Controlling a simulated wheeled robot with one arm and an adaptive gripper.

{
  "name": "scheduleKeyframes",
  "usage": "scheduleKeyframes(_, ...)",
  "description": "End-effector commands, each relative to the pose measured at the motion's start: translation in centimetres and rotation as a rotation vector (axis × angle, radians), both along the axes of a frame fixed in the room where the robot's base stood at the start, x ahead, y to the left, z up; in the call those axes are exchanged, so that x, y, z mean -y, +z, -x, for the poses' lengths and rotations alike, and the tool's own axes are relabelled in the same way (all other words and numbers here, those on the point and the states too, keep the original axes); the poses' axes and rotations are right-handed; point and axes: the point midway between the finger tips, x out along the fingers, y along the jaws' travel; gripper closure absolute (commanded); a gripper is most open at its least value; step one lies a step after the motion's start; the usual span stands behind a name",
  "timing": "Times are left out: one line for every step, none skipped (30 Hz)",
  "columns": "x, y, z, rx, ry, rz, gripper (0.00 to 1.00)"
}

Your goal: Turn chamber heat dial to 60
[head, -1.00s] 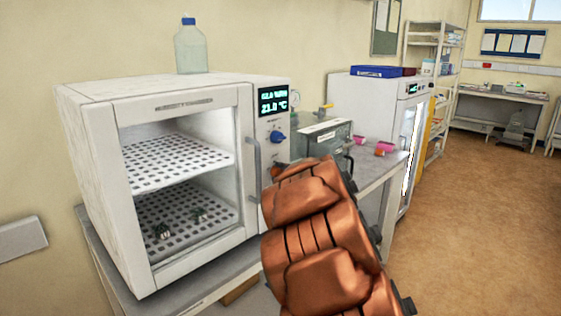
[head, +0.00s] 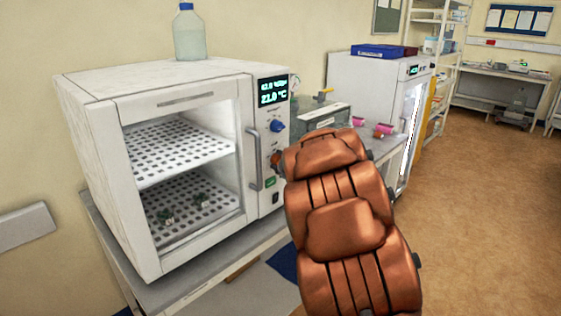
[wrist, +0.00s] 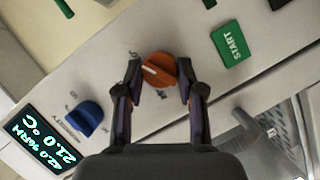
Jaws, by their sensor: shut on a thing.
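The orange dial (wrist: 158,71) is on the white front panel of the heating chamber (head: 180,85). In the wrist view a white pointer line on it points to the picture's upper left; the scale marks are too blurred to read. My gripper (wrist: 162,87) is shut on the orange dial, with one dark finger on each side. In the head view the dial (head: 275,158) shows small beside my copper-coloured arm, which hides most of the gripper. The chamber display (head: 273,91) reads 21.0 °C; it also shows in the wrist view (wrist: 40,140).
A blue dial (wrist: 86,117) sits beside the orange one, and a green START button (wrist: 232,45) on its other side. The chamber door handle (head: 254,160) stands out left of the panel. A clear bottle (head: 189,38) stands on the chamber. Floor at right is open.

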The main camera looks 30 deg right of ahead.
Motion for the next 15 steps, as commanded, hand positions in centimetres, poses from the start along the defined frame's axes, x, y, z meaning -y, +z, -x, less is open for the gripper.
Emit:
scheduleKeyframes(0.01,0.11,-0.02,0.002,0.0,-0.001,0.97)
scheduleKeyframes(0.01,0.11,-0.02,0.002,0.0,-0.001,0.97)
scheduleKeyframes(0.01,0.11,-0.02,0.002,0.0,-0.001,0.59)
scheduleKeyframes(0.01,0.11,-0.02,0.002,0.0,-0.001,0.56)
scheduleKeyframes(0.01,0.11,-0.02,0.002,0.0,-0.001,0.53)
scheduleKeyframes(0.01,0.09,-0.02,0.002,0.0,-0.001,0.49)
scheduleKeyframes(0.0,0.08,-0.02,0.002,0.0,-0.001,0.46)
scheduleKeyframes(0.0,0.08,-0.02,0.002,0.0,0.0,0.42)
scheduleKeyframes(0.0,0.07,-0.01,0.001,0.0,0.0,0.38)
scheduleKeyframes(-0.01,0.06,-0.01,0.001,0.0,0.0,0.37)
scheduleKeyframes(0.0,0.05,-0.02,0.001,0.0,0.0,0.37)
scheduleKeyframes(-0.01,0.05,-0.02,0.001,0.0,0.0,0.37)
scheduleKeyframes(-0.01,0.05,-0.02,0.001,0.0,0.0,0.37)
scheduleKeyframes(-0.01,0.04,-0.02,0.001,0.0,0.0,0.37)
scheduleKeyframes(-0.01,0.03,-0.02,0.001,0.0,0.0,0.37)
